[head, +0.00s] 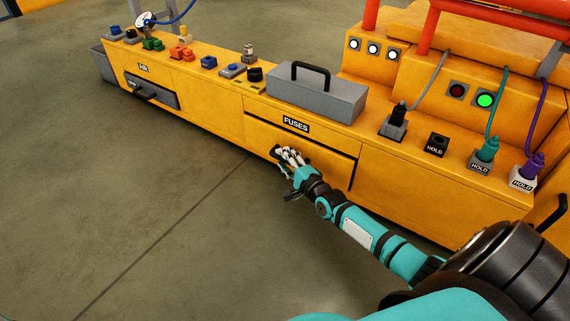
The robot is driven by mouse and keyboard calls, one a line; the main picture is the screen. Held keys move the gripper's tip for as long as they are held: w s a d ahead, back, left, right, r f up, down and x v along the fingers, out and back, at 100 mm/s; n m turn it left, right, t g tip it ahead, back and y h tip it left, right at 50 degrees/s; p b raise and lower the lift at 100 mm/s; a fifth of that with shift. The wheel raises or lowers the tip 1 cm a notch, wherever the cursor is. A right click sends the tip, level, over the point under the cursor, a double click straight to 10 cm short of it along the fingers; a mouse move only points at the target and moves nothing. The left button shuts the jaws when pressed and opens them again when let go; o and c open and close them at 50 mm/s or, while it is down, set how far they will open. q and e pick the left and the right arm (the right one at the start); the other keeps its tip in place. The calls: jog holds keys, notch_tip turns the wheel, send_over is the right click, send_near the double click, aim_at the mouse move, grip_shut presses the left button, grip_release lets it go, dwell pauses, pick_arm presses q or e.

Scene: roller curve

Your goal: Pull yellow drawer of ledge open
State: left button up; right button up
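The yellow drawer (331,166) sits in the front of the long yellow ledge (215,103), below the FUSES label (296,124). A dark line runs along its top and right edges; I cannot tell if it stands slightly out. Its dark handle (276,153) is partly hidden by my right gripper. My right gripper (288,155) is at the handle, with its pale fingers over or around it. Whether the fingers are closed on the handle is too small to tell. My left gripper is not in view.
A grey toolbox (316,92) with a black handle stands on the ledge above the drawer. A grey drawer (151,92) is further left. Plugs and sockets (394,122) line the right side of the ledge. The floor (130,200) in front is clear.

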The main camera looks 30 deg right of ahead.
jog(key=shift+c, duration=0.3)
grip_shut()
